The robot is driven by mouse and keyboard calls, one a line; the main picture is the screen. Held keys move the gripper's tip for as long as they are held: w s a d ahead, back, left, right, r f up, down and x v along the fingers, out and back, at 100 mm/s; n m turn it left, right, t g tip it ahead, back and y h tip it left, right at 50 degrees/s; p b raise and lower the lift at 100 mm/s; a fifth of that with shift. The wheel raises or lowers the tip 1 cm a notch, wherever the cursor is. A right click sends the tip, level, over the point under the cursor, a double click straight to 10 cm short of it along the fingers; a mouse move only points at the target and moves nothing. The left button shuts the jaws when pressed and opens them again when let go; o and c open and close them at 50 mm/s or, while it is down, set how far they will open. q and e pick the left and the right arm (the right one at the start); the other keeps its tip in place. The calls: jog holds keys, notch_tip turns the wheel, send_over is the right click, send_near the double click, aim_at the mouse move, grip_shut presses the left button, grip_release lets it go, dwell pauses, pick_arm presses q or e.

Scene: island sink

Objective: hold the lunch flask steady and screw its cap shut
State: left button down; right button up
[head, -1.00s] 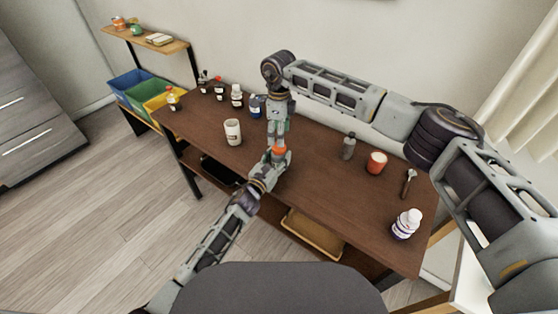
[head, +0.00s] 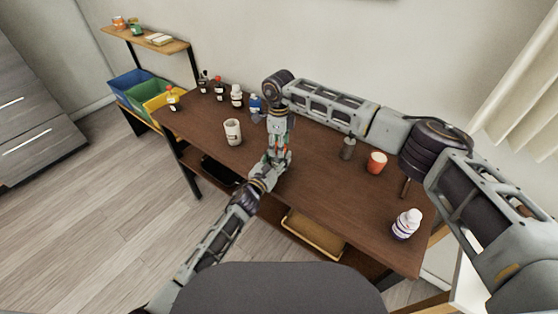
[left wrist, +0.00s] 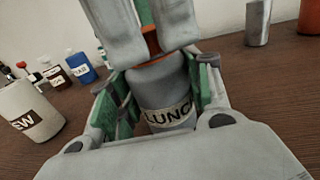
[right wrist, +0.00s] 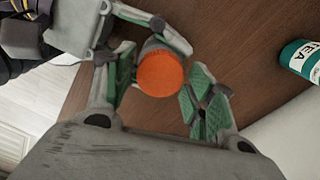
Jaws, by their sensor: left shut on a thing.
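The lunch flask (left wrist: 162,88) is a grey container, upright, with a label partly reading "LUNC" and an orange cap (right wrist: 160,75) on top. My left gripper (head: 272,163) is shut around the flask's body, with green pads on both sides in the left wrist view. My right gripper (right wrist: 162,88) is at the cap from above, its fingers open on either side. A gap shows between the cap and the right-hand finger in the right wrist view. The head view mostly hides the flask behind the grippers. Whether the cap is seated tightly cannot be told.
A white cup (head: 233,132) stands left of the grippers. Several bottles line the back left, including a blue one (head: 255,104). A grey shaker (head: 348,149), red-orange cup (head: 376,163) and white bottle (head: 406,224) stand right. The brown tabletop (head: 310,190) is clear in front.

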jog(key=c, duration=0.8)
jog(key=o, duration=1.2)
jog(key=shift+r, duration=0.2)
notch_tip(320, 180, up, 12)
jog(key=shift+f, duration=0.15)
pick_arm(q)
jog(key=c, duration=0.6)
grip_release()
jog(key=shift+s+a, duration=0.1)
jog(key=shift+s, duration=0.05)
